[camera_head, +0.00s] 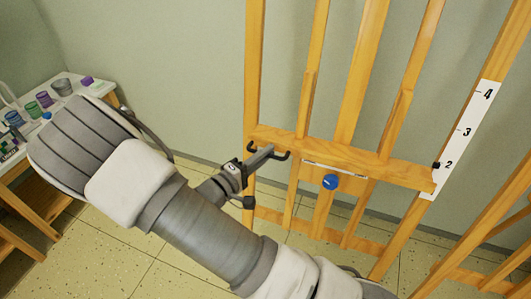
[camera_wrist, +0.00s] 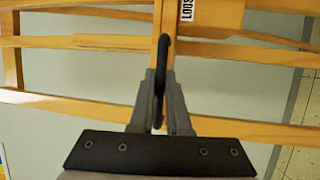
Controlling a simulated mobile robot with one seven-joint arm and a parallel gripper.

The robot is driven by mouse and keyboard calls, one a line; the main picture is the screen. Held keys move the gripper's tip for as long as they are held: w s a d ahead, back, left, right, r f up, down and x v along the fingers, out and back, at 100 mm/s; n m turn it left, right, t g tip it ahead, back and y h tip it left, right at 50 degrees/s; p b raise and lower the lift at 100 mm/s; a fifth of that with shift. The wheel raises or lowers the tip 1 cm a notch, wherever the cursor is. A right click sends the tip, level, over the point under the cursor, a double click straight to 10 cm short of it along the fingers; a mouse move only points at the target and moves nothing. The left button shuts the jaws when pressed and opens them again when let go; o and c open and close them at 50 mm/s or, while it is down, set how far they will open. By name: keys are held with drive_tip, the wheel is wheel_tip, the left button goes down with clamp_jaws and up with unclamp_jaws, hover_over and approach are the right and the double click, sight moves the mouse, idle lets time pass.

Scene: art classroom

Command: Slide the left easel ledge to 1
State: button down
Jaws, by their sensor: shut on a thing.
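The wooden easel ledge (camera_head: 350,160) runs across the easel's uprights (camera_head: 364,80) in the head view. A dark handle (camera_head: 283,156) sticks out at its left part, and a blue knob (camera_head: 330,182) sits below its middle. A black pointer (camera_head: 436,165) at its right end is level with the 2 on the white scale (camera_head: 467,130); 3 and 4 show above, and no 1 is visible. My gripper (camera_head: 262,158) is at the handle. In the wrist view my gripper (camera_wrist: 161,82) is shut on the dark handle (camera_wrist: 159,105), between its two fingers.
A white-topped table (camera_head: 70,82) with cups and paint jars stands at the left. A low crossbar (camera_head: 380,243) of the easel is below the ledge. The wrist view shows part of a label (camera_wrist: 187,11) reading "LOOS". Tiled floor (camera_head: 130,250) is clear around the easel.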

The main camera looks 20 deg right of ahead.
wheel_tip(320, 180, down, 10)
drive_tip(key=s+a+b, duration=0.1)
drive_tip(key=b, duration=0.5)
drive_tip(key=shift+s+r, duration=0.15)
drive_tip(key=shift+s, duration=0.1)
drive_tip(key=c, duration=0.9)
unclamp_jaws()
drive_tip(key=p+v, duration=0.3)
drive_tip(key=v, duration=1.4)
drive_tip(key=shift+a, duration=0.25)
